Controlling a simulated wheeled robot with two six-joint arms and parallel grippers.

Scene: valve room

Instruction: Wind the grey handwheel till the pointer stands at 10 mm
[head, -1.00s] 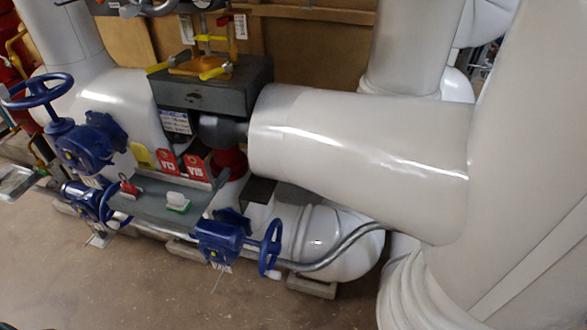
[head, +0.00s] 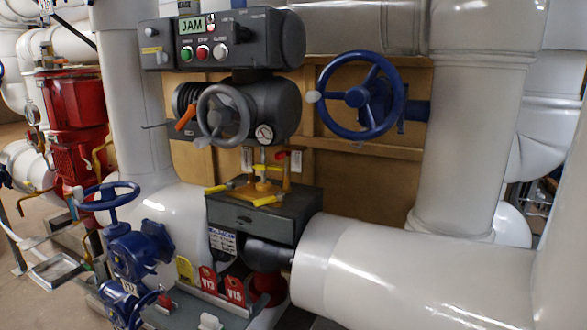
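The grey handwheel (head: 223,114) is on the front of a dark grey actuator (head: 270,108) in the upper middle of the head view. A light knob sits on its rim at the left, and an orange lever (head: 186,117) is beside it. A small round white dial (head: 264,134) is at the actuator's lower right; its reading is too small to tell. Below, a yellow and red fitting (head: 266,172) surrounds the stem above a grey box (head: 262,214). I cannot read a millimetre scale or make out the pointer there. Neither gripper is in view.
A control box (head: 220,45) above has a display reading JAM (head: 191,27) and several buttons. A large blue handwheel (head: 360,96) is to the right, another blue handwheel (head: 107,196) at lower left. White pipes (head: 420,280) fill the right.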

